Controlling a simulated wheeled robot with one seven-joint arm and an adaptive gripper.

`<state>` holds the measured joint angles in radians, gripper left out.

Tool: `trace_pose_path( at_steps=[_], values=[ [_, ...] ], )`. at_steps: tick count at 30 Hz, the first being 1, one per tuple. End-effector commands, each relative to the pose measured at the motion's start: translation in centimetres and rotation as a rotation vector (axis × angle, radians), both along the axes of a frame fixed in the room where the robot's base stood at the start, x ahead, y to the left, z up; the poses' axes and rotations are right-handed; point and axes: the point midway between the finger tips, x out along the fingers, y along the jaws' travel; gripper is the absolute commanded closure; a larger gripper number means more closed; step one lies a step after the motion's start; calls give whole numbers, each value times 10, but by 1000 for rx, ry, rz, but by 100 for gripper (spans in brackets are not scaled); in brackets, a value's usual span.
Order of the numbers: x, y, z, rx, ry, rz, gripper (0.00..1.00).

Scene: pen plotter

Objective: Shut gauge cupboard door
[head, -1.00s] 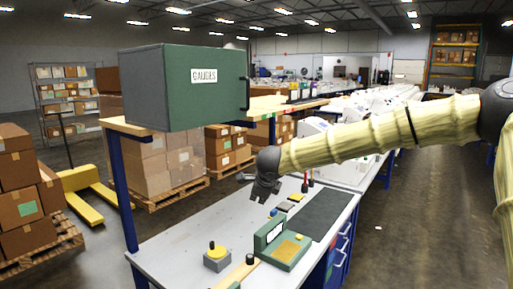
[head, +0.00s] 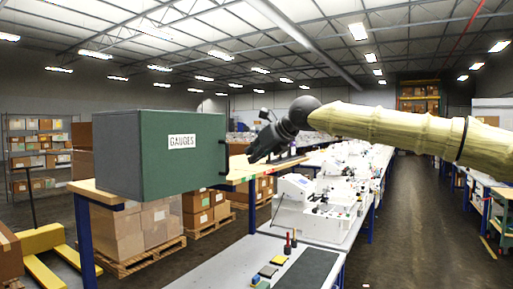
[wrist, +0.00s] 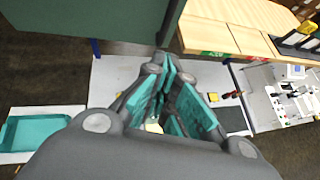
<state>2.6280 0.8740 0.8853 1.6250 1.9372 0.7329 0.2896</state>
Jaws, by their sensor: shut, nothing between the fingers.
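The gauge cupboard (head: 150,160) is a green box with a white "GAUGES" label, on the shelf at the left in the head view. Its green front door (head: 190,170) looks flush with the body, and I see no gap around it. A dark handle (head: 223,157) stands at the door's right edge. My gripper (head: 253,157) is just right of the handle, apart from it in the picture, with its fingers shut and empty. In the wrist view a dark green panel (wrist: 95,18), seemingly the cupboard, fills the upper left, beyond my gripper's teal-padded fingers (wrist: 178,105).
The wooden shelf (head: 85,190) carries the cupboard. Below is a grey workbench (head: 215,268) with small tools and a dark mat (head: 310,268). Boxes on pallets (head: 145,235) and a yellow pallet jack (head: 40,240) are at the left. The aisle (head: 420,220) at the right is clear.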

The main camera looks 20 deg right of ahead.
Motion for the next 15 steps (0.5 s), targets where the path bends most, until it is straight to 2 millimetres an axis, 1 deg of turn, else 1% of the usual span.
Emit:
trace_pose_path(
  at_steps=[1,9,15],
  values=[
    [7,4,-3,-2,2,2,100],
    [44,21,-26,-5,2,4,100],
    [67,31,-25,-2,0,5,100]
  ],
)
